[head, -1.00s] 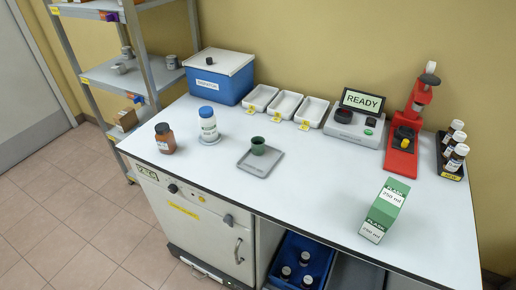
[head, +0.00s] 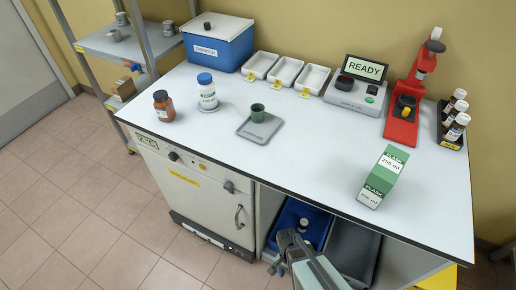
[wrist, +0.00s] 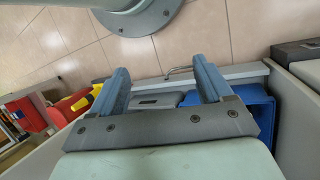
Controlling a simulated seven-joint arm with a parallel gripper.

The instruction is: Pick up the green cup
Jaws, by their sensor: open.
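The green cup (head: 257,112) is small and dark green. It stands upright on a grey square tray (head: 247,131) near the middle of the white bench top. In the head view my gripper (head: 283,255) is low, in front of the bench and below its front edge, well apart from the cup. In the wrist view my gripper (wrist: 165,82) shows two blue-grey fingers spread apart with nothing between them. The cup is not visible in the wrist view.
A white bottle with a blue cap (head: 207,92) and a brown bottle (head: 164,106) stand left of the cup. A green and white box (head: 382,178) stands to the right. White trays (head: 287,72) and a READY device (head: 355,93) line the back. Blue bin (head: 291,222) below.

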